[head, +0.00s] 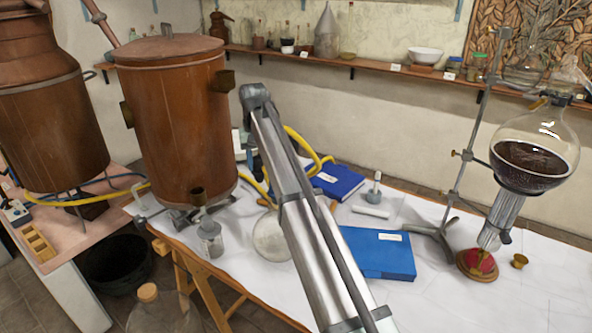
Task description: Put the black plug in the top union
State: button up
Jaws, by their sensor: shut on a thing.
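The copper vessel (172,125) stands at left of centre with a lid on top. My arm rises from the bottom to a bend just right of the upper union. My gripper (252,150) hangs below this bend, right of the vessel and apart from the upper union. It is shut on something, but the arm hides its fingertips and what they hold. I cannot make out the black plug anywhere.
Blue books (378,252) and a yellow hose (310,150) lie on the white-covered table (440,300). A metal stand (466,155) and a round flask of dark liquid (534,155) are at right. A shelf runs behind.

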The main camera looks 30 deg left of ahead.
jog(key=s+a+r, duration=0.1)
jog(key=s+a, duration=0.3)
jog(key=a, duration=0.1)
jog(key=s+a+r+n, duration=0.1)
jog(key=s+a+r, duration=0.1)
jog(key=s+a, duration=0.2)
jog(key=s+a+r+n, duration=0.1)
jog(key=s+a, duration=0.3)
jog(key=a, duration=0.1)
jog(key=shift+s+a+r, duration=0.3)
jog(key=shift+s+a, duration=0.05)
jog(key=shift+s, duration=0.05)
jog(key=shift+s+f, duration=0.1)
jog(key=shift+s, duration=0.05)
jog(key=shift+f, duration=2.35)
jog(key=shift+f, duration=2)
dwell(1.7)
